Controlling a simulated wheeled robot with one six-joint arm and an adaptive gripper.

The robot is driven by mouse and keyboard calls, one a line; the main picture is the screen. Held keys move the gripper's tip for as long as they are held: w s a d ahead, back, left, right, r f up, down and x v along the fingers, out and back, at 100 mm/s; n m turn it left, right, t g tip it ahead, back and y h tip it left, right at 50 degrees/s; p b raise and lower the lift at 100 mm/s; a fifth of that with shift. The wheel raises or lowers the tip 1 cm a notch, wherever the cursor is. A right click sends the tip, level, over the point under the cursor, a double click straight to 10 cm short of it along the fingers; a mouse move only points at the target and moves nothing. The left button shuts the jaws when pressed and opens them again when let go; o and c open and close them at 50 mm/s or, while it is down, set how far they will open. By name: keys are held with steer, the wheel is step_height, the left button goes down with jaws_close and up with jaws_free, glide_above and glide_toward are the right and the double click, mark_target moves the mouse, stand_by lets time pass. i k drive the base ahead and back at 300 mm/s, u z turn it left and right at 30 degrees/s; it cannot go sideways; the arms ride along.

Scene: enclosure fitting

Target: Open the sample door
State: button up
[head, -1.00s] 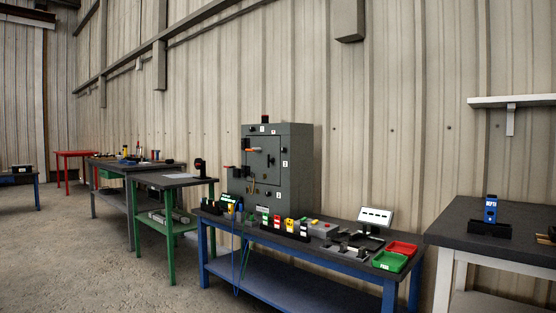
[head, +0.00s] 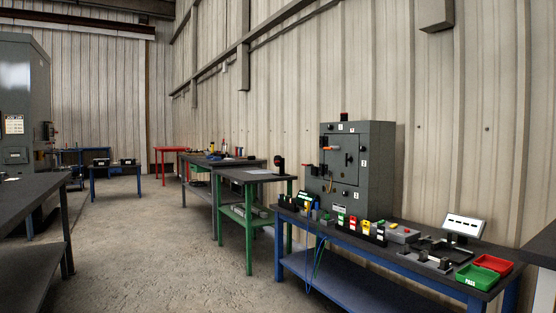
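A grey enclosure cabinet (head: 384,165) stands at the right, against the corrugated wall and behind the blue-legged bench. A smaller door panel (head: 343,158) is set in its front, with an orange-red handle at its upper left and black knobs around it. The door looks closed, though it is small at this distance. I cannot tell from its labels whether it is the sample door. My gripper is not in view.
The blue-legged bench (head: 345,268) carries coloured blocks, a small display, and green (head: 477,277) and red bins. A green-legged table (head: 252,176) stands left of it. Open concrete floor (head: 150,245) lies at centre left. A dark table (head: 30,190) edges in at the left.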

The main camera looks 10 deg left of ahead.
mark_target(342, 144)
steer(key=u, duration=0.95)
steer(key=i, duration=3.75)
steer(key=z, duration=1.85)
